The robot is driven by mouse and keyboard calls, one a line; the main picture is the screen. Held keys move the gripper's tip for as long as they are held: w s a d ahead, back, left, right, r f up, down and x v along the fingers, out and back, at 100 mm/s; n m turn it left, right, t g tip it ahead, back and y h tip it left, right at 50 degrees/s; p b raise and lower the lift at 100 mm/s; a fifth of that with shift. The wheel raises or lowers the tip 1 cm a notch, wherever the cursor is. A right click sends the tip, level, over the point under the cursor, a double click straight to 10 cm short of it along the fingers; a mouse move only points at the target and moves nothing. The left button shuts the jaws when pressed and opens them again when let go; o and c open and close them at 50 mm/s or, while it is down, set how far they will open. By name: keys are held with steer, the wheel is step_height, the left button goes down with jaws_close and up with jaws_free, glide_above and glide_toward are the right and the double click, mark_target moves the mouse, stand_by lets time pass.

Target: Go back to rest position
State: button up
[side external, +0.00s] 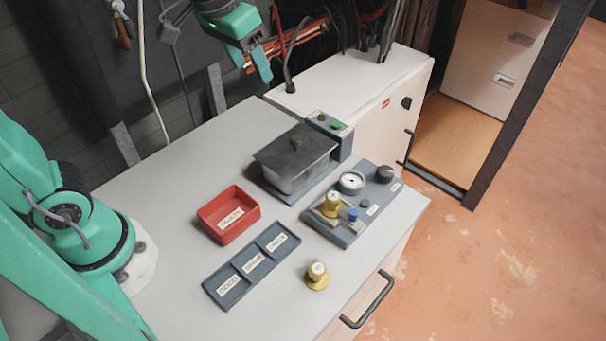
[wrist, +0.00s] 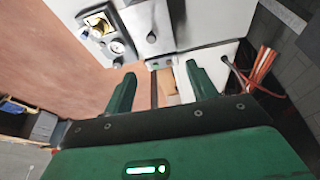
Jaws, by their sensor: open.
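My gripper (side external: 254,62) is raised above the far end of the grey work surface (side external: 190,150), near the top of the side external view. It holds nothing. In the wrist view its two green fingers (wrist: 160,88) are spread apart with a gap between them. My arm's base stands at the left of the surface. No object is touching the gripper.
A red bin (side external: 228,226), a dark three-part tray (side external: 250,292), a lidded grey box (side external: 293,182) and a gauge panel (side external: 362,238) with a brass part (side external: 331,207) stand on the surface. Another brass part (side external: 317,277) stands near the front. Cables (side external: 300,40) hang behind the gripper.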

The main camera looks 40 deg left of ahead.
steer(key=s+a+f+t, duration=0.1)
steer(key=s+a, duration=0.1)
steer(key=s, duration=0.4)
steer(key=s+a+f+t, duration=0.1)
steer(key=s+a+f, duration=0.1)
steer(key=s, duration=0.4)
steer(key=shift+s+a+f+n+y, duration=0.15)
steer(key=shift+a+f+n+y, duration=0.15)
steer(key=shift+a, duration=0.55)
steer(key=shift+r, duration=0.1)
